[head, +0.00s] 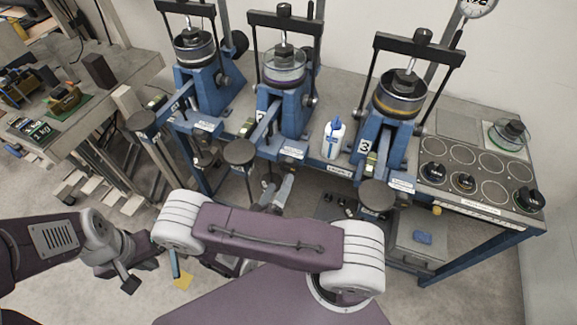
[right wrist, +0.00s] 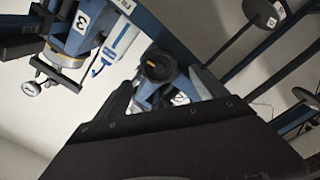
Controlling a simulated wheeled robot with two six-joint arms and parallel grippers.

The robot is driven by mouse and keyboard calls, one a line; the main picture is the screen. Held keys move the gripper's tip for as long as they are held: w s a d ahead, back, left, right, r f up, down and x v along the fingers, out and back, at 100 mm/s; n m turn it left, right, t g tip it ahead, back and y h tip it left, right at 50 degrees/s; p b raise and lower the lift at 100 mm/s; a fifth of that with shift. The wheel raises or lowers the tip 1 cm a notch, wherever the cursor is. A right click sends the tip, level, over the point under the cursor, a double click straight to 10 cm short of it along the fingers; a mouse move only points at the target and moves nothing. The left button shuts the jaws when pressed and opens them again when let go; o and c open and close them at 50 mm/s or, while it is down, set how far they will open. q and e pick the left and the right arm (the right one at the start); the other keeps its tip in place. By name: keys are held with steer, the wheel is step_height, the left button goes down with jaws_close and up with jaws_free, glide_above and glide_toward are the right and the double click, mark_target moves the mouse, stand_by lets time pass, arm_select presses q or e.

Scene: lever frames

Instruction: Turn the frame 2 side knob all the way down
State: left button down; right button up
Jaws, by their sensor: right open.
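Frame 2 is the middle blue lever frame (head: 285,105) on the bench, with a clear round vessel under its black crossbar. In the right wrist view a round black knob (right wrist: 158,65) with an orange mark shows by the frame bearing a 2 label; I take it as the side knob. My right gripper (right wrist: 161,84) is open, with the knob seen between its fingertips; contact cannot be told. In the head view my right gripper (head: 280,190) is low before frame 2, partly hidden by my arm. My left gripper (head: 128,283) hangs at lower left, its jaws unclear.
Frame 3 (head: 385,125) stands right of frame 2, another frame (head: 200,80) left. A white and blue bottle (head: 333,138) stands between frames 2 and 3. Round black pads (head: 239,152) project at the bench front.

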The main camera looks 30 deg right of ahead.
mark_target(288, 169)
steer(key=x, duration=0.8)
steer(key=shift+s+d, duration=0.1)
steer(key=shift+s, duration=0.05)
steer(key=c, duration=0.3)
steer(key=shift+d+f, duration=0.1)
jaws_close()
